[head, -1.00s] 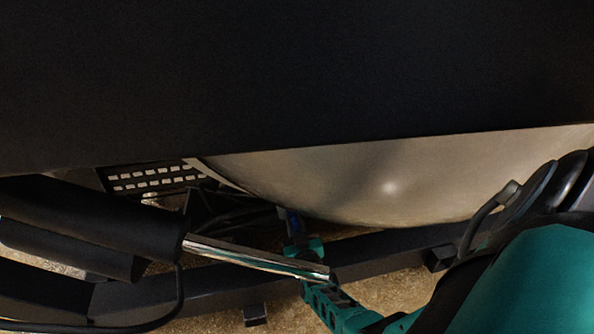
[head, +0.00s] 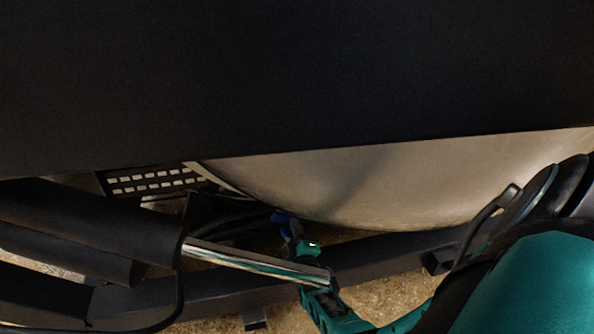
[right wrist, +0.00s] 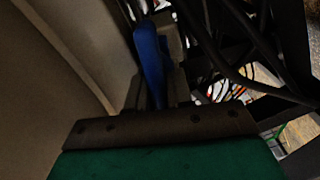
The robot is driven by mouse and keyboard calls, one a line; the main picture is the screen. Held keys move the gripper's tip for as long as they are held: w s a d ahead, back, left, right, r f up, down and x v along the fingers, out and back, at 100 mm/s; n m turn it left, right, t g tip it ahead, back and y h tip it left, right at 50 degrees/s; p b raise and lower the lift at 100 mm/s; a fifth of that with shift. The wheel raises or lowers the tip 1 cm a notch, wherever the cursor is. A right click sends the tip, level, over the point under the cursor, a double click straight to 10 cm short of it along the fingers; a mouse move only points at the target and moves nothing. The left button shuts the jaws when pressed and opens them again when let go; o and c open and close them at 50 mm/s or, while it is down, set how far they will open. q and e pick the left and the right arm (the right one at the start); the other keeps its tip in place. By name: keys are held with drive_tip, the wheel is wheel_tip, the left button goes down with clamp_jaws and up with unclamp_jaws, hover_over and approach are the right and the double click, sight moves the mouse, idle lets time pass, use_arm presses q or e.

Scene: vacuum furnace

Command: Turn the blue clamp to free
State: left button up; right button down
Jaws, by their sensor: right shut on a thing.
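In the wrist view the right gripper's dark fingers (right wrist: 157,92) are shut on the blue handle, one on each side. The fingertips are small and partly hidden in the head view. My left gripper is not in view.
A large dark panel (head: 300,75) fills the top of the head view. The pale vessel (head: 400,185) curves beneath it. A shiny metal rod (head: 255,263) crosses in front of my right gripper. Dark cables (right wrist: 235,45) and frame bars lie beside the clamp.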

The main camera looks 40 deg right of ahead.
drive_tip(key=shift+s+d+r+n+h, duration=0.2)
drive_tip(key=shift+d+r+n+h, duration=0.1)
drive_tip(key=shift+d+r+n, duration=0.3)
drive_tip(key=shift+d, duration=0.15)
drive_tip(key=c, duration=1.1)
unclamp_jaws()
drive_tip(key=shift+w+a+f, duration=0.1)
drive_tip(key=shift+a, duration=0.15)
